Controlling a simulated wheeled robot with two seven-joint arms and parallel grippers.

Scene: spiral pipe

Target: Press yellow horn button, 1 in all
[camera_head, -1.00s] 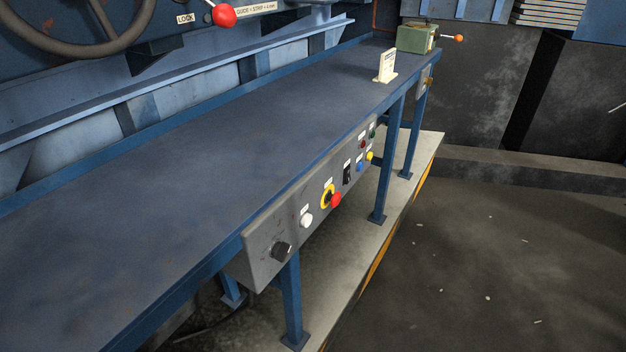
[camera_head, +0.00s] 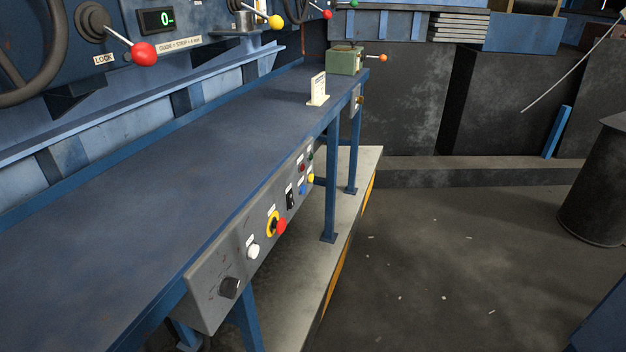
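The yellow button (camera_head: 310,178) is a small knob on the grey control panel (camera_head: 212,290) along the front edge of the blue bench. It sits at the panel's far end, just right of a blue button (camera_head: 302,188). A red mushroom button on a yellow ring (camera_head: 279,226) is nearer along the same panel. Any label text by the yellow button is too small to read. Neither of my grippers shows in the head view.
The blue bench top (camera_head: 150,185) is mostly clear, with a white sign (camera_head: 318,90) and green box (camera_head: 345,60) at its far end. Bench legs (camera_head: 330,195) stand on a pale step. Open dark floor (camera_head: 430,270) lies to the right, with a dark barrel (camera_head: 597,190) beyond.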

